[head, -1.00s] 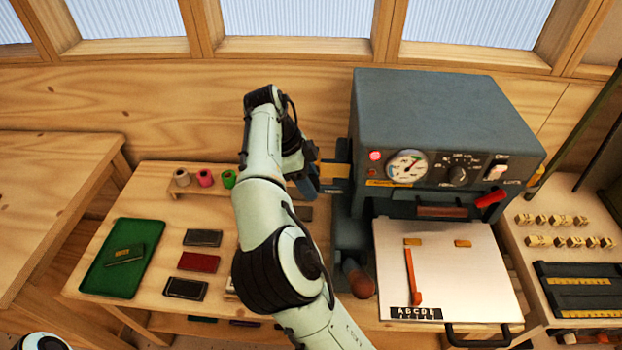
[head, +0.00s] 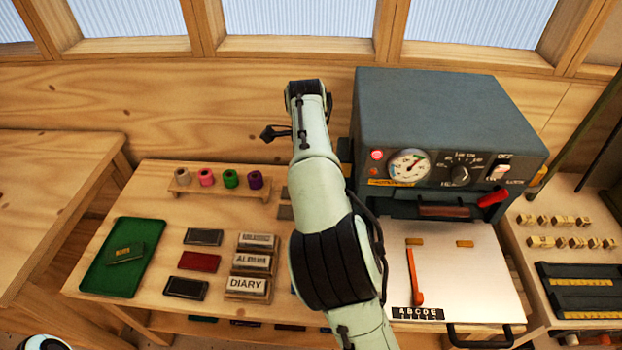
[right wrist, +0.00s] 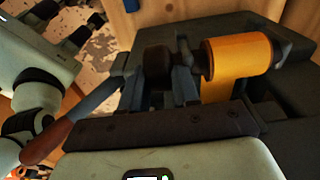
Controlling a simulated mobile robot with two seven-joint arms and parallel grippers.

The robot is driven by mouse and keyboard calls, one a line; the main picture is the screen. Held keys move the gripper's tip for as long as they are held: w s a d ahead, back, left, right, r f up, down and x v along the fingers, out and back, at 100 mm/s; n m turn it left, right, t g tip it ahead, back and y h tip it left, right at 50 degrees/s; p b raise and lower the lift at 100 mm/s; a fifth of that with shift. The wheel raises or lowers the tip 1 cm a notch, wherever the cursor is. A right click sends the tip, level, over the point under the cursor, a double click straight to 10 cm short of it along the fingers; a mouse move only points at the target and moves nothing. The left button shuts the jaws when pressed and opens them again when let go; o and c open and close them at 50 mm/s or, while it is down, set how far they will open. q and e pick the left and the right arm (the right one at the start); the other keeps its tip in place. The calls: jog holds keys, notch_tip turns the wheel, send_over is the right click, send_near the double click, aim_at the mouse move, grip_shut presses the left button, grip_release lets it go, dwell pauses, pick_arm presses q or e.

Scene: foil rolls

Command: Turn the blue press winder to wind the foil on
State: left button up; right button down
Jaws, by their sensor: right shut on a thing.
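The blue-grey press (head: 450,110) stands at the back right. In the right wrist view an orange-gold foil roll (right wrist: 243,58) sits on its side, with foil hanging below it. The dark winder knob (right wrist: 157,61) is at the left of the roll, on the same line. My right gripper (right wrist: 172,82) is at the knob, its fingers shut on it; the exact contact is partly dark. My left gripper is out of view.
A wooden rack of coloured rolls (head: 219,188), a green tray (head: 100,280) and labelled blocks (head: 247,285) are left of my right arm. The press's pale plate (head: 470,280) lies to its right. A red-brown lever (right wrist: 50,140) shows in the right wrist view.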

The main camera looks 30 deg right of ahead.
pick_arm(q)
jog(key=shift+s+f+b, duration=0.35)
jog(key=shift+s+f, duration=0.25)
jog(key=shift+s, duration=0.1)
pick_arm(e)
jog(key=shift+s+d+f+t+y, duration=0.15)
jog(key=shift+t+y, duration=0.25)
jog(key=shift+y, duration=0.2)
jog(key=shift+s+d+f+t+y, duration=0.1)
jog(key=shift+t+y, duration=0.3)
jog(key=shift+y, duration=0.2)
jog(key=c, duration=0.9)
grip_release()
jog(key=shift+r, duration=0.15)
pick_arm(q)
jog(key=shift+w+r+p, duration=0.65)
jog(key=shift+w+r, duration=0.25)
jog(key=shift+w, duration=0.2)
pick_arm(e)
jog(key=d+r, duration=0.1)
jog(key=r, duration=0.3)
jog(key=s+r, duration=0.1)
jog(key=r, duration=0.3)
jog(key=d+r, duration=0.1)
jog(key=r, duration=0.3)
jog(key=shift+s+d+r, duration=0.25)
jog(key=shift+d+r, duration=0.05)
jog(key=shift+r, duration=0.1)
